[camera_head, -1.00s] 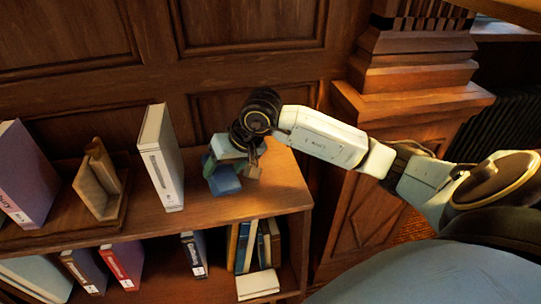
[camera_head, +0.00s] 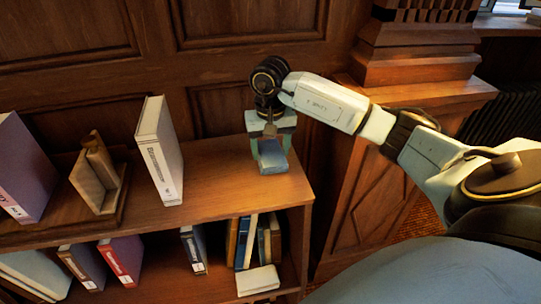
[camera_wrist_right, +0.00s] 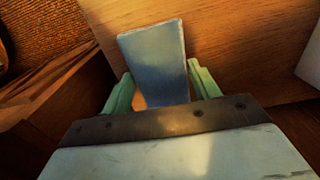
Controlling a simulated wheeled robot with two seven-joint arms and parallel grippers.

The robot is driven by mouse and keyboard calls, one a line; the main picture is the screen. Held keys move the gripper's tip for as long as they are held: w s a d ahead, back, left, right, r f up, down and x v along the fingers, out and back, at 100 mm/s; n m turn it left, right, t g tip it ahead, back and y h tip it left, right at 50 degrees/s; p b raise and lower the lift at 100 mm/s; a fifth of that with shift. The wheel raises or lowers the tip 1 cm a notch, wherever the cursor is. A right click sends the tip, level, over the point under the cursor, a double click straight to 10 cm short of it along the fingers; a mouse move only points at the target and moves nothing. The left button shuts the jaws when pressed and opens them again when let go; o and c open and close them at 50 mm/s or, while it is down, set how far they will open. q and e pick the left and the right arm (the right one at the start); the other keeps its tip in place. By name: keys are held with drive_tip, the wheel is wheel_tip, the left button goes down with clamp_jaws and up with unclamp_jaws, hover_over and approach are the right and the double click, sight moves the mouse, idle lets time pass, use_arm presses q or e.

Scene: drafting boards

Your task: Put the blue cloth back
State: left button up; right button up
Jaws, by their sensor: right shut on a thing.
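The blue cloth (camera_head: 272,159), a flat folded piece, is at the right end of the wooden shelf top, held by my right gripper (camera_head: 271,141). In the right wrist view the cloth (camera_wrist_right: 153,58) sticks out between the two pale green fingers of the right gripper (camera_wrist_right: 162,88), which is shut on it. The wooden surface lies behind it. I cannot tell whether the cloth touches the shelf top. My left gripper is not in view.
On the shelf top (camera_head: 215,195) stand a white binder (camera_head: 160,152), a wooden book holder (camera_head: 97,177) and a purple binder (camera_head: 25,170). Several books stand on the lower shelf, with a white book (camera_head: 257,281) lying flat. The shelf top between the white binder and the gripper is clear.

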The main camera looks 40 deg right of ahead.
sight(270, 152)
wheel_tip(270, 152, down, 3)
drive_tip(key=shift+f, duration=0.1)
drive_tip(key=o, duration=0.9)
wheel_tip(270, 152, up, 12)
drive_tip(key=shift+r, duration=0.1)
